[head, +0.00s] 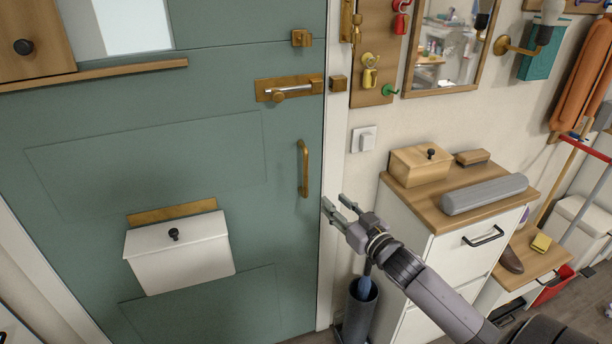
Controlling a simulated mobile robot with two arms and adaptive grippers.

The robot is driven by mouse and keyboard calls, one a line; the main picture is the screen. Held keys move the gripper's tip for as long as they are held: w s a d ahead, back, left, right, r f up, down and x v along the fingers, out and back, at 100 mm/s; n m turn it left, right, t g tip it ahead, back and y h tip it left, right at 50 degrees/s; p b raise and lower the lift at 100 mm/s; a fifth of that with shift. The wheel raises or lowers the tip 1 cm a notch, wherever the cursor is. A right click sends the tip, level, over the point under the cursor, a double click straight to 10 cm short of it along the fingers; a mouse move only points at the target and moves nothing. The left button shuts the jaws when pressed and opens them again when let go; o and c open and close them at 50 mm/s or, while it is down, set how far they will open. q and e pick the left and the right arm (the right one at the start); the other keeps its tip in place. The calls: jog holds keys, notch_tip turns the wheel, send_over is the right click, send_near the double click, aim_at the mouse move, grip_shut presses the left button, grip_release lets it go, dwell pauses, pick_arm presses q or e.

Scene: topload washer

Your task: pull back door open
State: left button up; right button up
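A green door (290,225) fills the left half of the head view and looks closed against its white frame. A brass pull handle (304,168) stands upright near its right edge. Above it a brass slide bolt (290,89) is mounted on the door, with a brass keeper (338,84) on the frame. My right gripper (334,205) is open and empty, its two fingers apart, in front of the frame, below and to the right of the handle. It appears apart from the handle. My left gripper is not in view.
A white cabinet (440,258) with a wooden top stands right of the door, holding a wooden box (420,165) and a grey roll (484,194). A dark cylindrical bin (358,312) stands beside the frame. A white box (178,252) hangs on the door.

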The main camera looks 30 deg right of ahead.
aim_at(307, 177)
jog(key=w, duration=0.5)
jog(key=w+p, duration=0.1)
jog(key=w, duration=0.9)
jog(key=shift+w+d+p, duration=0.15)
jog(key=shift+d+p, duration=0.15)
jog(key=shift+p, duration=0.1)
jog(key=shift+c, duration=0.2)
grip_shut()
